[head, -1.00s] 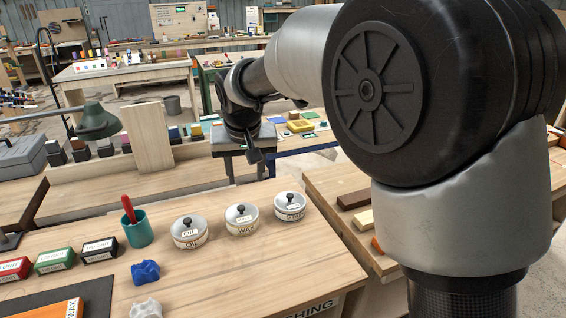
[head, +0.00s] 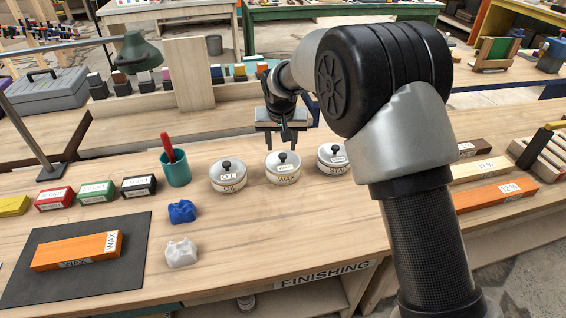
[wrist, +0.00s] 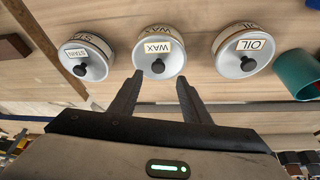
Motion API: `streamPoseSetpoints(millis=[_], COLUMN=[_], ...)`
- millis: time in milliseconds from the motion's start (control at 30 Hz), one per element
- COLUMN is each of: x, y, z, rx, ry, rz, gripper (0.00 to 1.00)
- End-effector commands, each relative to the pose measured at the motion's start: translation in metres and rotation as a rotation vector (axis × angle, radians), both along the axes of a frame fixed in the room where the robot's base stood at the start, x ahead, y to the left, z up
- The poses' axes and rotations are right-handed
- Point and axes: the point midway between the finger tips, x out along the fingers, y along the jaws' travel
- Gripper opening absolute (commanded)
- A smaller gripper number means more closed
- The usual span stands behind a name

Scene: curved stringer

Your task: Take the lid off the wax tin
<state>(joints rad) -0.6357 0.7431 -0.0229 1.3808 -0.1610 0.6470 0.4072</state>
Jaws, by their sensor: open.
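The wax tin (head: 283,175) stands on the wooden bench, the middle one of three round tins in a row. Its grey lid (head: 282,161) with a dark knob is on it, labelled WAX; the lid also shows in the wrist view (wrist: 153,57). My gripper (head: 287,140) is open and empty, just behind the wax tin in the head view. In the wrist view my gripper (wrist: 158,82) points at the tin, its fingers spread below the lid's near edge and apart from the knob.
The oil tin (head: 227,176) and the stain tin (head: 332,160) stand close on either side. A teal cup (head: 175,170) with a red-handled tool stands left of the oil tin. Blue (head: 182,211) and white (head: 181,252) crumpled cloths lie nearer. Bare bench lies in front of the tins.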

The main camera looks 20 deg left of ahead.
Motion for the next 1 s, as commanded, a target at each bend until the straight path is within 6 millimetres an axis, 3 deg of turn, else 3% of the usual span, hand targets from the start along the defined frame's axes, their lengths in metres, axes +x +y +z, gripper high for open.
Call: streamPoseSetpoints(millis=[167, 500, 800, 1000], x=[0.004, 0.017, 0.019, 0.019], y=[0.0, 0.002, 0.003, 0.003], z=[-0.011, -0.054, -0.057, -0.057], rx=[-0.001, 0.0, 0.001, 0.0], ry=[0.001, 0.001, -0.001, -0.001], rz=[0.0, 0.0, 0.0, 0.0], gripper=[0.43, 0.43, 0.43, 0.09])
